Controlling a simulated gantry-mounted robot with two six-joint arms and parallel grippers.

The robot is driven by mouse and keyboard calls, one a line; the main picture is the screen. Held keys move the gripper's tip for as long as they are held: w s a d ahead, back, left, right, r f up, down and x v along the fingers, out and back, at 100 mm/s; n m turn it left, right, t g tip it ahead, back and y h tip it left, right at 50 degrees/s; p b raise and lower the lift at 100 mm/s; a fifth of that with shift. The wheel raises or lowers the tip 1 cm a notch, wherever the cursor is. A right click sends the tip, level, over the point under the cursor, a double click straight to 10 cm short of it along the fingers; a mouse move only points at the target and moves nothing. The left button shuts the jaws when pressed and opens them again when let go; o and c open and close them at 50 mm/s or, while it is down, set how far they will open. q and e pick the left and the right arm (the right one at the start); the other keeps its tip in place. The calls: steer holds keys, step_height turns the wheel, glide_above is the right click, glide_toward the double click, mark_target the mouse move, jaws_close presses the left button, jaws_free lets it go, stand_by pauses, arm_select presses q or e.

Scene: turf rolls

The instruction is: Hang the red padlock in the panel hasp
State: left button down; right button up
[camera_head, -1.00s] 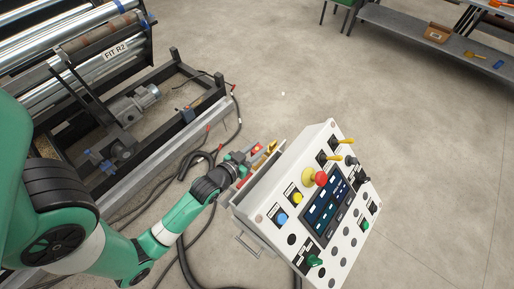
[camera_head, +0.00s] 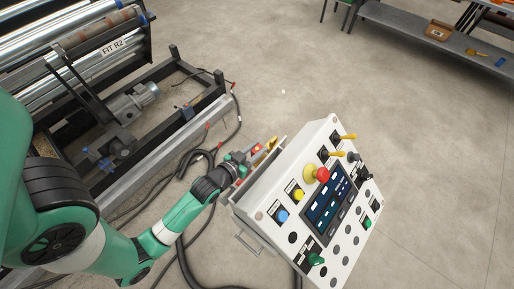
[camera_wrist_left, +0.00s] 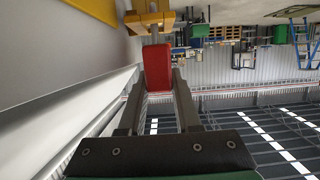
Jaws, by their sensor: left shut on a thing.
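The red padlock (camera_wrist_left: 157,66) is between the fingertips of my left gripper (camera_wrist_left: 157,88), which is shut on its body. In the wrist view the padlock's top is right at a yellow bracket (camera_wrist_left: 150,19), which looks like the panel hasp. I cannot tell whether the shackle passes through it. In the head view my left gripper (camera_head: 246,157) is at the far left side of the control panel (camera_head: 285,238), with the red padlock (camera_head: 257,148) and the yellow hasp (camera_head: 270,146) small beside it. My right gripper is not in view.
The panel face carries a red mushroom button (camera_head: 322,174), a screen (camera_head: 327,205) and several knobs. Black cables (camera_head: 186,262) lie on the floor by my arm. A roller machine (camera_head: 80,60) stands at left. The floor behind the panel is clear.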

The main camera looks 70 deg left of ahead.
arm_select(q)
steer(key=shift+f, duration=0.35)
steer(key=c, duration=0.5)
jaws_free()
steer(key=v, duration=1.1)
steer(key=shift+s+d+p, duration=0.2)
steer(key=shift+s+p, duration=0.05)
steer(key=shift+p, duration=0.1)
